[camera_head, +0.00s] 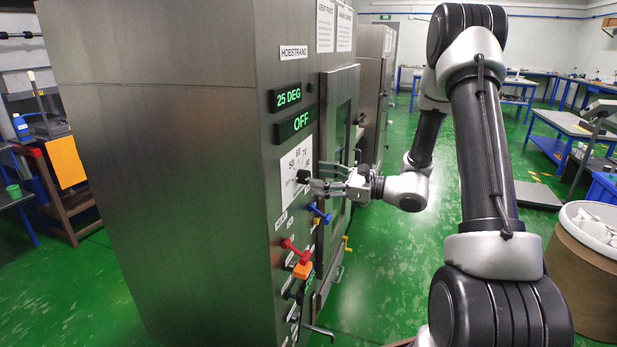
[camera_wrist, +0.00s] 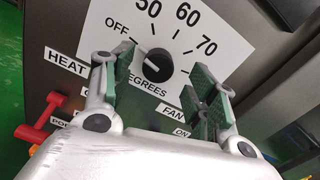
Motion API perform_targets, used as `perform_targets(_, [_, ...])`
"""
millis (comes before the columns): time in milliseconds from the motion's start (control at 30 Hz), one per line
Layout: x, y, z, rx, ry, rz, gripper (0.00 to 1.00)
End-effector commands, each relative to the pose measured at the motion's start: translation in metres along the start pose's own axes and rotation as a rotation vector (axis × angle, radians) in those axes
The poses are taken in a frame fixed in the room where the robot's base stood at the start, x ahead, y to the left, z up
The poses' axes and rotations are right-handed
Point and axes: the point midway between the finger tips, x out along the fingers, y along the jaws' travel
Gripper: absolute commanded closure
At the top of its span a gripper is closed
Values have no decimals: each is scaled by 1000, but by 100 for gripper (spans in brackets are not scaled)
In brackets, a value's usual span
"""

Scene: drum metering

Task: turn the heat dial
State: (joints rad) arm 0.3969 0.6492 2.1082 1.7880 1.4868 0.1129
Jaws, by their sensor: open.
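The heat dial (camera_wrist: 158,66) is a black round knob on a white scale plate, marked OFF, 50, 60, 70 and DEGREES. Its white pointer line is toward the OFF side. In the head view the dial (camera_head: 303,177) is on the oven's front, partly behind my fingers. My gripper (camera_wrist: 163,85) is open, with its green-padded fingers to the left and right of the dial in the wrist view. I cannot tell whether they touch it. My gripper also shows in the head view (camera_head: 318,184), close to the panel. The displays read 25 DEG (camera_head: 288,96) and OFF (camera_head: 294,123).
Below the dial are a blue handle (camera_head: 319,213), a red handle (camera_head: 294,250) and an orange part (camera_head: 302,270). The oven door (camera_head: 340,130) is right of the panel. A drum (camera_head: 590,255) stands at the right. Green floor (camera_head: 385,260) is open in front of the oven.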

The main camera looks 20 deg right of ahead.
Motion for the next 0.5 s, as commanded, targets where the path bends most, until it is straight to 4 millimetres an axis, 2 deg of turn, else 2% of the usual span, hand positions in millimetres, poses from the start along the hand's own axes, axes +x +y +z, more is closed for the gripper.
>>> perform_targets(100, [21, 2, 0, 1, 1, 4, 42])
perform_targets(200, [33, 1, 0, 0, 1, 3, 42])
perform_targets(500, [42, 1, 0, 1, 2, 1, 42])
